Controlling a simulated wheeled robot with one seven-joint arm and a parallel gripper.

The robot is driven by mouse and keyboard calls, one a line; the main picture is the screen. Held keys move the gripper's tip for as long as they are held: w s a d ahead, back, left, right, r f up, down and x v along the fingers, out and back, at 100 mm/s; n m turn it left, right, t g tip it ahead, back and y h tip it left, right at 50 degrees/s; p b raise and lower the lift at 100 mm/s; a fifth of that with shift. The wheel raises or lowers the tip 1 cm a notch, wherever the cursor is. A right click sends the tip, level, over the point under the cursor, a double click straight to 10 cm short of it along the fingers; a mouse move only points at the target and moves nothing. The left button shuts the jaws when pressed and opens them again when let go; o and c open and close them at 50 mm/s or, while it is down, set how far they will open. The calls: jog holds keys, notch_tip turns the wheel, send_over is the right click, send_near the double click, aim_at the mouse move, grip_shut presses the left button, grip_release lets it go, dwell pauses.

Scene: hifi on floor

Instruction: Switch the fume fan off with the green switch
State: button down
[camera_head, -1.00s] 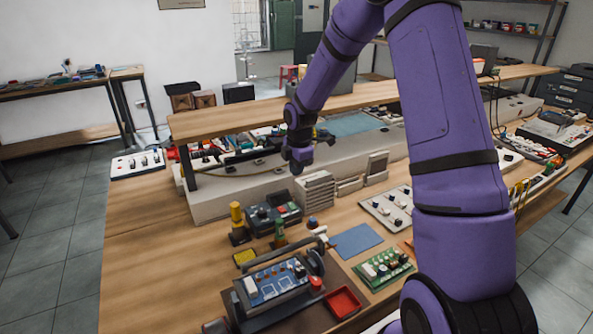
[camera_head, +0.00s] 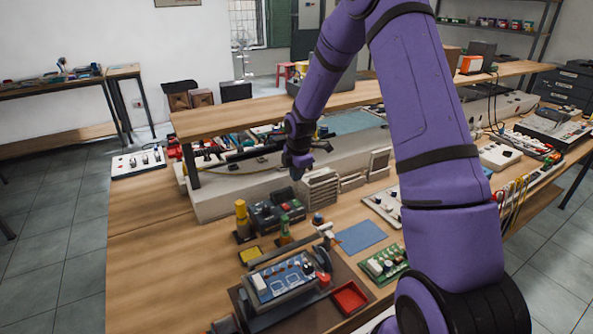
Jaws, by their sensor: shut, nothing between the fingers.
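My gripper (camera_head: 297,171) hangs pointing down over the bench, in front of the raised shelf. Its fingers are small in this view and look shut, with nothing held. Below it and a little to its left is a dark box (camera_head: 265,218) with small coloured controls on top. I cannot make out for sure which control is the green switch. A round dark part (camera_head: 320,258), perhaps the fume fan, stands behind the blue circuit board (camera_head: 280,277); whether it is turning cannot be told.
A yellow-topped post (camera_head: 241,217) and a green bottle-like thing (camera_head: 285,232) stand close to the dark box. Grey vented blocks (camera_head: 319,190) are just right of my gripper. The raised wooden shelf (camera_head: 235,119) runs behind it. Bare bench (camera_head: 150,270) lies to the left.

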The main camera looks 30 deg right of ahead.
aim_at(296, 203)
jog(key=f, duration=0.6)
jog(key=w+f, duration=0.1)
jog(key=f, duration=0.2)
jog(key=shift+w+f, duration=0.1)
jog(key=shift+f, duration=0.25)
jog(key=shift+f, duration=0.3)
jog(key=shift+s, duration=0.3)
jog(key=shift+s+r, duration=0.1)
jog(key=shift+s, duration=0.45)
jog(key=shift+w+r, duration=0.1)
jog(key=shift+r, duration=0.1)
